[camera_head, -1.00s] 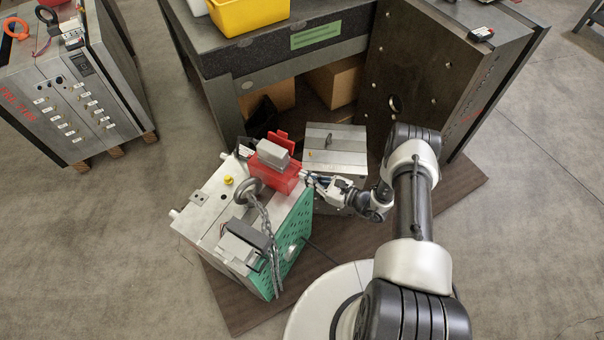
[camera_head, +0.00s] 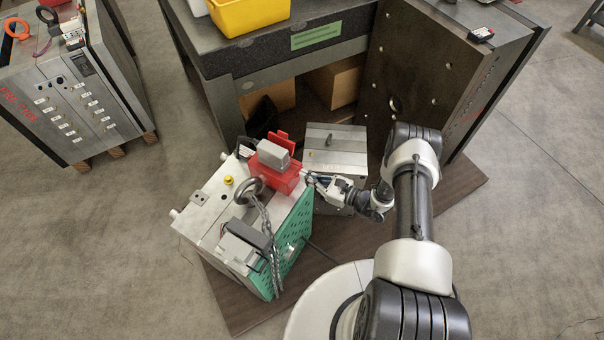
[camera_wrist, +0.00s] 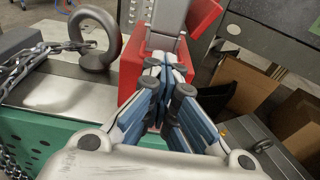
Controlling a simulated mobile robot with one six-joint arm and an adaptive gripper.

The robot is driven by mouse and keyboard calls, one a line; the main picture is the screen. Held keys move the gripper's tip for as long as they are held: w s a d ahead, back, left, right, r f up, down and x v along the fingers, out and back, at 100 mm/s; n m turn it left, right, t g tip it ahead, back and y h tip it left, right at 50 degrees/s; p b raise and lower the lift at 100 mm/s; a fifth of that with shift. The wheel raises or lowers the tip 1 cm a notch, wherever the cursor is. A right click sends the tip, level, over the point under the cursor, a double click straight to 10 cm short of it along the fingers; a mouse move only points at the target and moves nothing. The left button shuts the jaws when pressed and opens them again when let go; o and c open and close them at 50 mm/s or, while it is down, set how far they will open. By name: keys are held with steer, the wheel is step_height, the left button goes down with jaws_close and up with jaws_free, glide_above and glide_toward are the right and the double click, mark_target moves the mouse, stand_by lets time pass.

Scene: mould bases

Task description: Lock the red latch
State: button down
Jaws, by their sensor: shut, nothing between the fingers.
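The red latch (camera_head: 274,178), a red box-like piece with a raised red plate at its back and a grey block (camera_head: 272,153) on top, sits on the top edge of the mould base (camera_head: 207,213). In the wrist view the red latch (camera_wrist: 131,68) stands straight ahead, partly hidden behind the fingers. My gripper (camera_wrist: 166,68) is shut and empty, its fingertips at the near face of the latch; I cannot tell whether they touch it. In the head view my gripper (camera_head: 312,179) is at the latch's right side.
A lifting eye (camera_head: 246,190) with a hanging chain (camera_head: 268,240) stands left of the latch. A second grey block (camera_head: 335,147) is just behind my gripper. A dark workbench (camera_head: 290,50) with a yellow bin (camera_head: 246,14) stands behind.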

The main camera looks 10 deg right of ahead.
steer(key=shift+w+a+r+p, duration=0.2)
steer(key=shift+w+r+p, duration=0.15)
steer(key=shift+r, duration=0.35)
steer(key=shift+s+f, duration=0.1)
steer(key=shift+s, duration=0.05)
steer(key=shift+a+r+p, duration=0.25)
steer(key=shift+r+p, duration=0.25)
steer(key=shift+r, duration=0.15)
steer(key=shift+a+r, duration=0.1)
steer(key=shift+r, duration=0.1)
steer(key=shift+w+a+r+p, duration=0.15)
steer(key=shift+w+r+p, duration=0.2)
steer(key=shift+r, duration=0.2)
stand_by(0.5)
steer(key=shift+w+a+r, duration=0.45)
steer(key=shift+w+r, duration=0.1)
stand_by(0.5)
steer(key=shift+w+a+r, duration=0.15)
steer(key=shift+w+a, duration=0.05)
steer(key=shift+a, duration=0.05)
steer(key=shift+p+v, duration=0.3)
steer(key=shift+v, duration=2.3)
